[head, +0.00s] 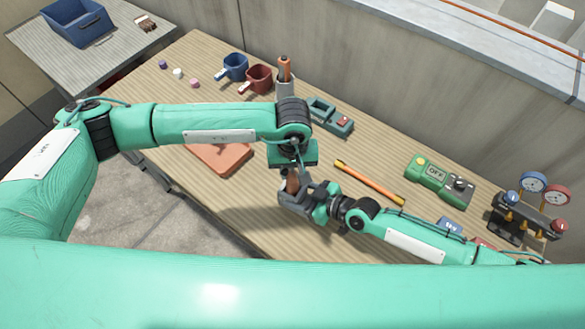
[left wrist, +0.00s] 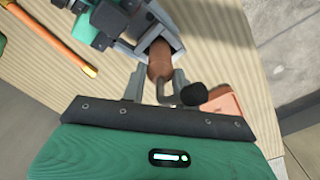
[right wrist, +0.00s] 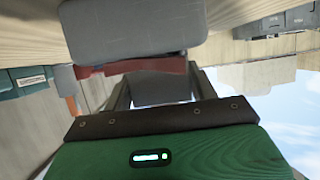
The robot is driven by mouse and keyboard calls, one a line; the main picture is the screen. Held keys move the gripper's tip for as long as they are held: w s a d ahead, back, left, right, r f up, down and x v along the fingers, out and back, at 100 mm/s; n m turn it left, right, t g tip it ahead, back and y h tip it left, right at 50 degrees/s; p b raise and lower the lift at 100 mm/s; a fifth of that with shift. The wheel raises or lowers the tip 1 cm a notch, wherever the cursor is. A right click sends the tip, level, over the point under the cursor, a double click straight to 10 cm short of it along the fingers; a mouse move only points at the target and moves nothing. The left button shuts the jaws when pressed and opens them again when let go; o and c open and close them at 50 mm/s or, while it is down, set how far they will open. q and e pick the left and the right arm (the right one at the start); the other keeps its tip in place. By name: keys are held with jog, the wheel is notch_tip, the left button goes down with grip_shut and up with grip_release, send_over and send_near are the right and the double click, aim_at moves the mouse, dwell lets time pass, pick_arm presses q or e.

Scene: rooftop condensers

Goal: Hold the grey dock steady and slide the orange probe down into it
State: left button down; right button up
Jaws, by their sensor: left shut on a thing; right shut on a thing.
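The orange-brown probe (head: 292,184) is upright in my left gripper (head: 293,170), which points down from above. In the left wrist view the probe (left wrist: 160,58) stands at the square mouth of the grey dock (left wrist: 178,45), its lower end within the rim's outline; how deep it sits is hidden. A dark bent cable comes off its top. My right gripper (head: 312,205) comes from the right and is shut on the grey dock (head: 290,201). The right wrist view shows a grey body (right wrist: 160,90) between my right fingers. The dock appears to be held above the table.
A terracotta tray (head: 222,158) lies left of the dock. An orange-yellow rod (head: 370,182) and a green meter (head: 437,180) lie to the right, before a gauge set (head: 527,210).

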pick_arm(q)
jog(key=shift+f, duration=0.4)
jog(key=c, duration=1)
grip_release()
notch_tip(320, 180, up, 12)
jog(key=shift+r, duration=0.1)
pick_arm(e)
jog(key=o, duration=1.6)
pick_arm(q)
jog(key=shift+f, duration=0.2)
pick_arm(e)
jog(key=shift+v, duration=4.5)
